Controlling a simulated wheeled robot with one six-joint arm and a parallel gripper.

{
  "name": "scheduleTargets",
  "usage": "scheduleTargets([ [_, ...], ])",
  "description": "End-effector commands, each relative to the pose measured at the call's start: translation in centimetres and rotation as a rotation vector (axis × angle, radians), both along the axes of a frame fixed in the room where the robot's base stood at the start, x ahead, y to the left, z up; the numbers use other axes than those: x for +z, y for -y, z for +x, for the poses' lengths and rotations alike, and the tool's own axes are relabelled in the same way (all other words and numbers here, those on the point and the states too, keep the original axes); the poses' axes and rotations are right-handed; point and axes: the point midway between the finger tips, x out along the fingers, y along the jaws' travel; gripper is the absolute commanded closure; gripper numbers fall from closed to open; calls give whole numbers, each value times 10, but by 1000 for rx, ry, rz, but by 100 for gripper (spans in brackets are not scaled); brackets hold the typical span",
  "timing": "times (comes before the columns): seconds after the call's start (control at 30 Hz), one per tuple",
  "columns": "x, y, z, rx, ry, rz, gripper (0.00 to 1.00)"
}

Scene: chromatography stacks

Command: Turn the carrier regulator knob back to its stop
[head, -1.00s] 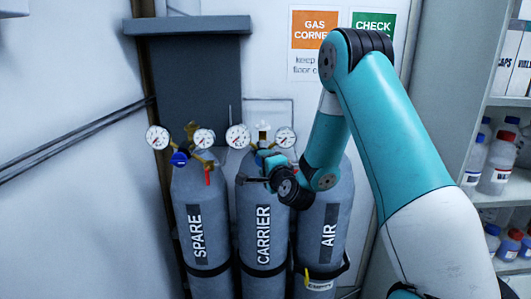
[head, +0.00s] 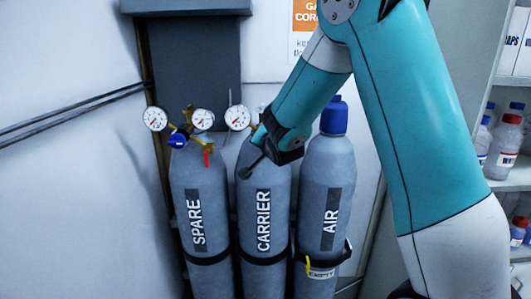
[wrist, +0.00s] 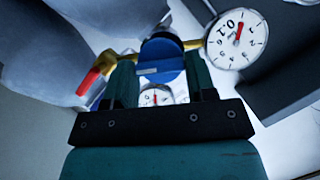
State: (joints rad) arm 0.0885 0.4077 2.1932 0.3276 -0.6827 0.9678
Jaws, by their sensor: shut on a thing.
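The carrier regulator sits on top of the grey cylinder marked CARRIER (head: 262,190), the middle one of three. Its left gauge (head: 238,117) shows in the head view; my arm hides most of the rest. In the wrist view the round blue knob (wrist: 160,58) is between the two teal fingers of my gripper (wrist: 161,78), which is shut on it.
The SPARE cylinder (head: 200,190) with its own regulator and blue knob (head: 178,139) stands close on the left. The AIR cylinder (head: 328,175), with a blue cap and an EMPTY tag, stands close on the right. Shelves with bottles (head: 505,140) are at far right.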

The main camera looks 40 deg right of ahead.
Motion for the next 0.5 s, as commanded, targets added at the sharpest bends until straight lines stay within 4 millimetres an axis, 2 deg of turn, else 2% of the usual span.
scheduleTargets([
  [0.03, -6, -3, 0, 6, -26, -32, 73],
  [0.5, -5, -5, 1, 6, -258, -368, 73],
])
